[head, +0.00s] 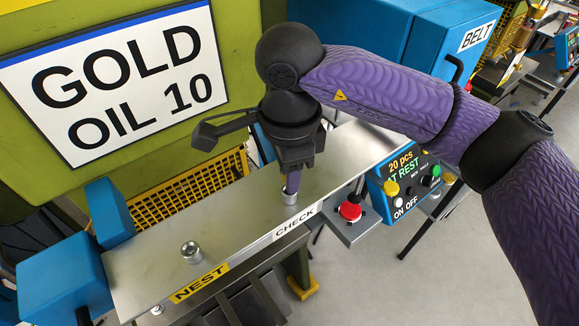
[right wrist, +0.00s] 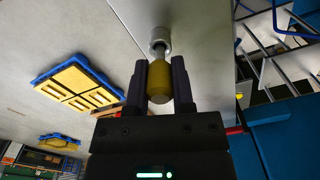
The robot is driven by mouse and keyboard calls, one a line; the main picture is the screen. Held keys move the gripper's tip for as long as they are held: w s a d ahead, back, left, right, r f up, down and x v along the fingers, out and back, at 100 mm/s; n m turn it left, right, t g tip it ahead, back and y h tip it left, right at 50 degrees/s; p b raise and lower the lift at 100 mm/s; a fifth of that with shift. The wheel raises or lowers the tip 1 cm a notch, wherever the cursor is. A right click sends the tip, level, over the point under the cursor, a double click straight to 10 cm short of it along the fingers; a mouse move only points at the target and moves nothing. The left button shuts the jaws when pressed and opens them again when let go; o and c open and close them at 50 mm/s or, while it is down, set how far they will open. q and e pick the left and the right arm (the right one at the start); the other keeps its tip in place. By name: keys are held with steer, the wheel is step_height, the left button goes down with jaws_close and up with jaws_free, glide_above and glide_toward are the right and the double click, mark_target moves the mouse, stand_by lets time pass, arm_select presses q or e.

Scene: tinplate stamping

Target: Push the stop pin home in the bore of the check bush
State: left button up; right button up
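The check bush (head: 290,195) is a small silver cylinder standing on the steel plate beside the CHECK label. It also shows in the right wrist view (right wrist: 160,36). My right gripper (head: 292,179) points down right above the bush. In the right wrist view, its dark fingers are closed on both sides of the stop pin's yellow head (right wrist: 159,84). A short length of metal shank shows between the yellow head and the bush, and its tip appears to be at the bore. The bore's inside is hidden. My left gripper is not in view.
A second silver bush (head: 191,252) stands by the NEST label on the steel plate (head: 155,262). A red button (head: 350,211) and the blue control box (head: 405,185) are to the right. The green machine body (head: 150,110) rises behind the plate. Blue blocks (head: 62,280) stand at left.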

steer(key=o, duration=0.5)
step_height(320, 180, up, 10)
steer(key=shift+b, duration=0.5)
stand_by(1.1)
